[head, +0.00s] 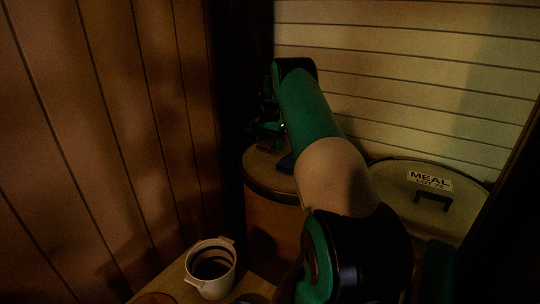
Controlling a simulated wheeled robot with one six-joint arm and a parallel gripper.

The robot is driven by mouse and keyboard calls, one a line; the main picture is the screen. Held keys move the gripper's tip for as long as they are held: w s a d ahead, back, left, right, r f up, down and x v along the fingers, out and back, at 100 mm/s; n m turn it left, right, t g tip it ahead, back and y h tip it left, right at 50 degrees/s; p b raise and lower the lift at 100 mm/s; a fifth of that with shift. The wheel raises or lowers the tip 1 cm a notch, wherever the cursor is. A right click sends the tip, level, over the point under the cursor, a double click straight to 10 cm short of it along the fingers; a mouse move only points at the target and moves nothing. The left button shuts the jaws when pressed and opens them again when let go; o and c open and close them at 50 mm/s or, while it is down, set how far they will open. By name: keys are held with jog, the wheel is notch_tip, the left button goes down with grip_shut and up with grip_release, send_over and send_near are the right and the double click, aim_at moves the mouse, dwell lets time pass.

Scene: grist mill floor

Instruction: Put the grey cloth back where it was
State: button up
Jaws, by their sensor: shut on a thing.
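My gripper (268,138) is at the far end of my green and tan arm, low over the round brown top of a drum (262,178). It is small, dark and partly hidden by the arm. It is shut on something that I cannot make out. I cannot pick out the grey cloth anywhere in this dim view. A small dark blue shape (287,162) shows under the arm at the drum top; I cannot tell what it is.
A round lid (465,186) with a dark handle and a "MEAL" label is at the right, partly behind my arm. A white two-handled pot (211,270) stands on a wooden surface (165,283) at the front. Plank walls close in at left and back.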

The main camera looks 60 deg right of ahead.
aim_at(270, 160)
jog(key=shift+f, duration=2.4)
jog(key=shift+f, duration=0.15)
jog(key=o, duration=0.6)
